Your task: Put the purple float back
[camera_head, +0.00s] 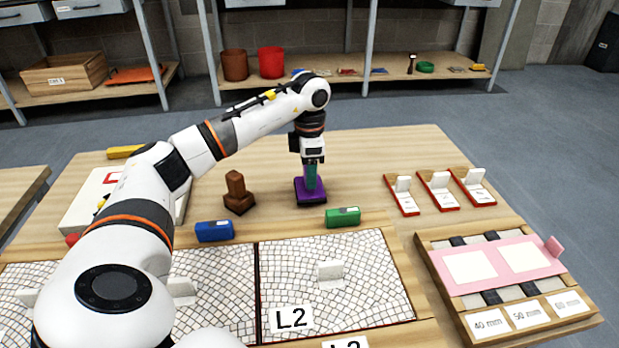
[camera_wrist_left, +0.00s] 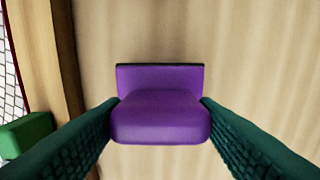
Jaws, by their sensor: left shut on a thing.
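The purple float (camera_head: 311,194) is at the middle of the table in the head view, behind the green block. It has a flat base and a raised purple grip. It also fills the centre of the left wrist view (camera_wrist_left: 160,108). My left gripper (camera_head: 312,170) points straight down over it, with its green fingers shut on both sides of the float's grip. The float is upright; I cannot tell whether its base touches the table. My right gripper is not in view.
A green block (camera_head: 343,217), a blue block (camera_head: 214,231) and a brown float-shaped piece (camera_head: 238,194) are close by. Mosaic panels (camera_head: 365,270) lie in front. White-topped pieces (camera_head: 437,192) and a pink-topped tray (camera_head: 497,265) are at the right. Bare wood lies behind the float.

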